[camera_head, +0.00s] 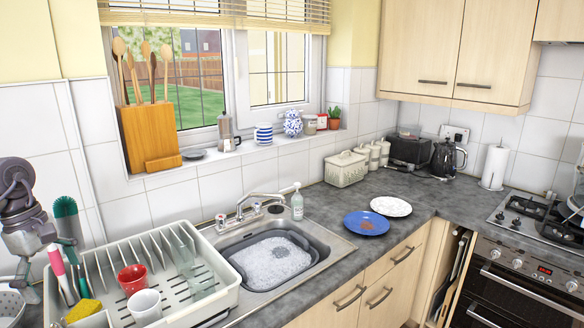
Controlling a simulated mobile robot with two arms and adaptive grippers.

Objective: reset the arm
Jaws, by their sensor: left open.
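My left gripper (27,278) is at the far left of the head view, pointing down beside the dish rack's left end. It is open and I see nothing held in it. My left arm comes down above it at the left edge. At the right edge, by the hob, a cut-off dark grey part shows; it may be my right arm, and its fingers cannot be made out.
The dish rack (222,268) holds a red cup (132,279), a white cup (145,305), a glass and brushes. A colander (10,306) is at lower left. The soapy sink (270,262), blue plate (366,223) and white plate (391,206) are further right. Counter around the plates is clear.

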